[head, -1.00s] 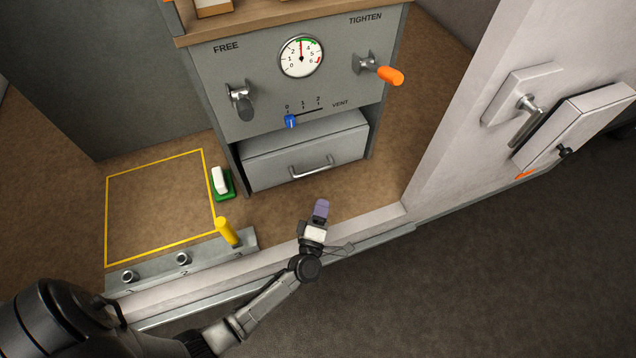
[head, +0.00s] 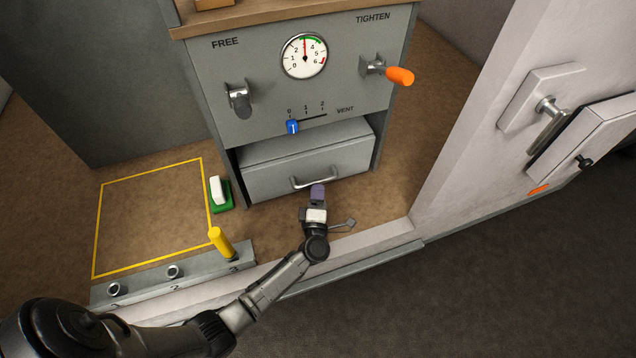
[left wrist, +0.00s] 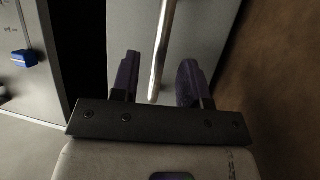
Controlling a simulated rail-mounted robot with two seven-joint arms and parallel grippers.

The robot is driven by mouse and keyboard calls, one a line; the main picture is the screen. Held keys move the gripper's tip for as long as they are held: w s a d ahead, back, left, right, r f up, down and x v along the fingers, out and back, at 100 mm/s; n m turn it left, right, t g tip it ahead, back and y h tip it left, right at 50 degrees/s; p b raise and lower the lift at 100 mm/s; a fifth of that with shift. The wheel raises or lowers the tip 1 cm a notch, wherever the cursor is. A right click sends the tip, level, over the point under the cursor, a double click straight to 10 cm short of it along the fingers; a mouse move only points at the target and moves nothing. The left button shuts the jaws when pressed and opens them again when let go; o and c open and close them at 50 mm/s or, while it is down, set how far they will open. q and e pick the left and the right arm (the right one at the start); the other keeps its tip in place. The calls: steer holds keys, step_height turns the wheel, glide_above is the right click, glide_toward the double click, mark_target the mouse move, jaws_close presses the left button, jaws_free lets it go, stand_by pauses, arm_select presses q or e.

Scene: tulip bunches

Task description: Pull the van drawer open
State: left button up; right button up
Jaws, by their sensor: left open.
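The van drawer (head: 270,172) is a grey front low in the cabinet, with a metal bar handle (head: 315,182). Its front stands near the cabinet's lower opening. My left gripper (head: 318,192) is at the handle, in front of the drawer. In the left wrist view my left gripper (left wrist: 158,82) is open, with its two purple fingers on either side of the handle bar (left wrist: 162,50). The bar runs between the fingers; I cannot tell whether either finger touches it. The drawer front (left wrist: 200,30) fills the middle behind it. My right gripper is not in view.
Above the drawer are a blue vent slider (head: 292,127), a gauge (head: 304,56) and an orange-gripped lever (head: 399,76). A green-and-white block (head: 219,194) and a yellow peg (head: 220,242) stand to the left. The floor right of the drawer is clear.

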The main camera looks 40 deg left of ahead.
mark_target(318, 180)
arm_select(q)
steer(key=shift+b+x, duration=0.35)
steer(key=shift+x, duration=1.8)
jaws_close()
